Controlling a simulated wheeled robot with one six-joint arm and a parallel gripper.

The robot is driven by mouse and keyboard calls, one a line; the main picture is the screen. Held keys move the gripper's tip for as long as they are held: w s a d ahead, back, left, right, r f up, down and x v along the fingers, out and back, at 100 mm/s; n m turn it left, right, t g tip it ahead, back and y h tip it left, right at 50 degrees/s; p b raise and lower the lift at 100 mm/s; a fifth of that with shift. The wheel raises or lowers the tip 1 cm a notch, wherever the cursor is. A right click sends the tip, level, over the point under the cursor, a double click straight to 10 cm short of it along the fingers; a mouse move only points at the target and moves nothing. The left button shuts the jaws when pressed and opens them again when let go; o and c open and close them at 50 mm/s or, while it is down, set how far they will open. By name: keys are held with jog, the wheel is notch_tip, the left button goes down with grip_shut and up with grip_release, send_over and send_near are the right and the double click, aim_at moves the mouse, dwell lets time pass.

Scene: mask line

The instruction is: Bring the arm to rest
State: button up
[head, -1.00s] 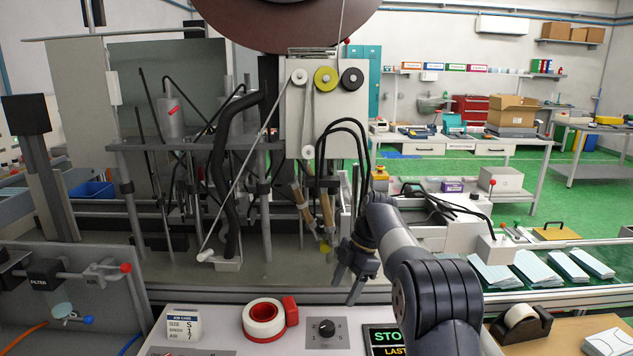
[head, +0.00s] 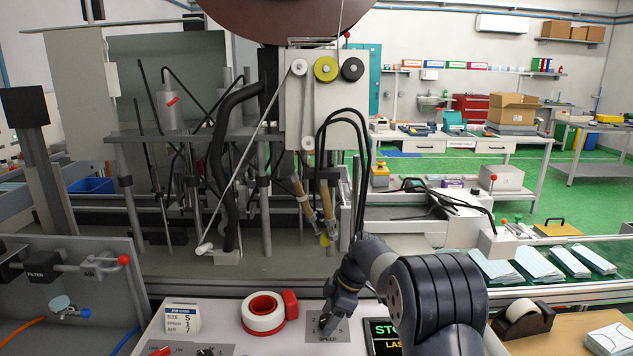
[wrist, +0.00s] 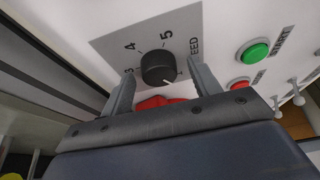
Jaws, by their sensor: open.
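My arm (head: 432,300) reaches in from the lower right of the head view. In the wrist view my gripper (wrist: 161,84) is open, one finger on each side of the black speed knob (wrist: 158,66). Gaps show between the knob and both fingers, and nothing is held. The knob's white mark points to the lower right; the digit there is partly hidden by the right finger. A red part (wrist: 158,103) shows between the fingers nearer the gripper body.
A green START button (wrist: 253,53) and a red button (wrist: 240,83) sit right of the dial. The machine rises behind.

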jog(key=m, duration=0.2)
jog(key=m+t, duration=0.1)
jog(key=m, duration=0.1)
jog(key=shift+s+r+t+p, duration=0.15)
jog(key=shift+t+p, duration=0.15)
jog(key=shift+p, duration=0.05)
jog(key=m+t+h+p, duration=0.1)
jog(key=m+p, duration=0.1)
jog(key=m, duration=0.2)
jog(key=shift+s+a, duration=0.1)
jog(key=m+p, duration=0.2)
jog(key=p, duration=0.1)
jog(key=m+t+h+p, duration=0.1)
jog(key=m+p, duration=0.1)
jog(key=m, duration=0.1)
jog(key=shift+a+h+p, duration=0.1)
jog(key=shift+h+p, duration=0.2)
jog(key=shift+p, duration=0.1)
jog(key=shift+m+t+h+p, duration=0.35)
jog(key=shift+m+p, duration=0.25)
jog(key=shift+m, duration=0.5)
jog(key=shift+a+m+h, duration=0.1)
jog(key=shift+m+h, duration=0.25)
jog(key=shift+m, duration=0.55)
